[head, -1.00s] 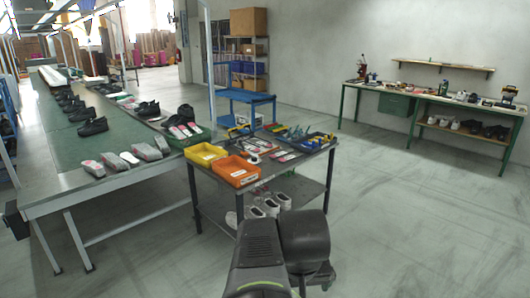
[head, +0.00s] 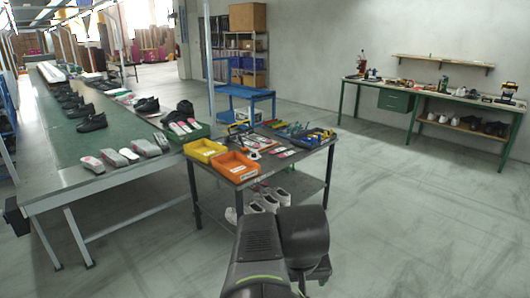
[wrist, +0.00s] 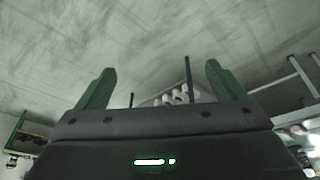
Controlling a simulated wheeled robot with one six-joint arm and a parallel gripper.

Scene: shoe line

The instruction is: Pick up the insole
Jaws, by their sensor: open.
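My gripper (wrist: 160,88) is open and empty in the wrist view, its two green fingers spread apart above the floor. In the head view my arm fills the bottom middle, in front of the dark work table (head: 215,188); the fingers are not clear there. Small flat pieces (head: 280,153) lie on that table, right of the orange bin; they may be insoles, but they are too small to tell. Flat red and white pieces (head: 180,127) also show in the green bin on the line's edge. I cannot tell which piece is the insole.
A yellow bin (head: 205,150) and an orange bin (head: 236,167) stand on the work table. White shoes (head: 265,200) sit on its lower shelf. The long shoe line (head: 60,180) runs along the left. A blue cart (head: 245,97) stands behind. The floor at right is open.

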